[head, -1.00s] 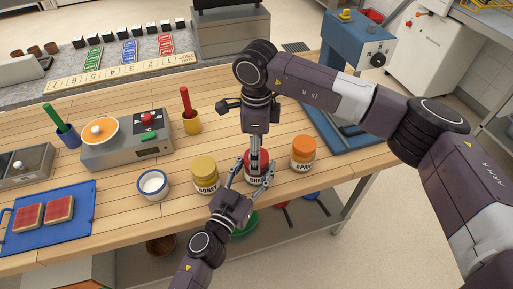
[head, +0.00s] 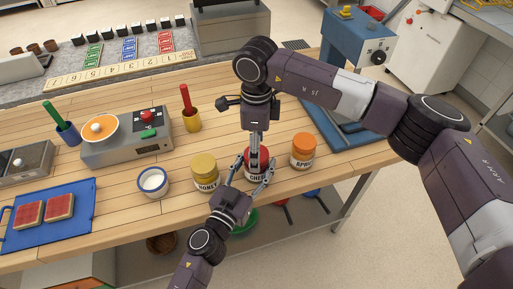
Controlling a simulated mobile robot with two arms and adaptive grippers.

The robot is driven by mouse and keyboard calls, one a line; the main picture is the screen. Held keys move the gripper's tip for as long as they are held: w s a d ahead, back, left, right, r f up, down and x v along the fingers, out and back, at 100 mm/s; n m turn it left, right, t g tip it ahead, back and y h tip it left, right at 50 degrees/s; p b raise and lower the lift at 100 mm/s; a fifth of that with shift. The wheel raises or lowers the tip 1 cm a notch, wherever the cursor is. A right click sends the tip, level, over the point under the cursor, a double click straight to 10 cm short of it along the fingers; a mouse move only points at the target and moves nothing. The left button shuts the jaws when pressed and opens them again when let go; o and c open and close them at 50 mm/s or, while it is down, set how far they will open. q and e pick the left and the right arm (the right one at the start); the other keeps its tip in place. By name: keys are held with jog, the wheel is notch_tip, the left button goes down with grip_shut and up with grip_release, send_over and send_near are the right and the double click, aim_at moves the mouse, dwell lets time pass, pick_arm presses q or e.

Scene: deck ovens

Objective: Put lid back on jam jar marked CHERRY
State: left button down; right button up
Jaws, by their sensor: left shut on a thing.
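The jam jar marked CHERRY (head: 257,177) stands upright near the table's front edge, partly covered by both grippers. Only part of its label shows. My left gripper (head: 251,181) reaches in from the front with a finger on each side of the jar and is shut on it. A red lid (head: 266,158) shows at the top of the jar, behind the fingers of my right gripper (head: 255,165). The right gripper points straight down from above, its fingers at the lid. I cannot tell whether they grip it or whether the lid is seated on the rim.
The HONEY jar (head: 205,183) with a yellow lid stands close left. The apricot-labelled jar (head: 303,160) with an orange lid stands close right. A white-filled cup (head: 153,182), a scale (head: 125,150) and a blue tray (head: 75,205) are further left. The front table edge is near.

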notch_tip(320, 180, up, 12)
dwell(0.6)
pick_arm(q)
jog(key=c, duration=0.8)
grip_release()
jog(key=v, duration=1.2)
jog(key=shift+a, duration=0.1)
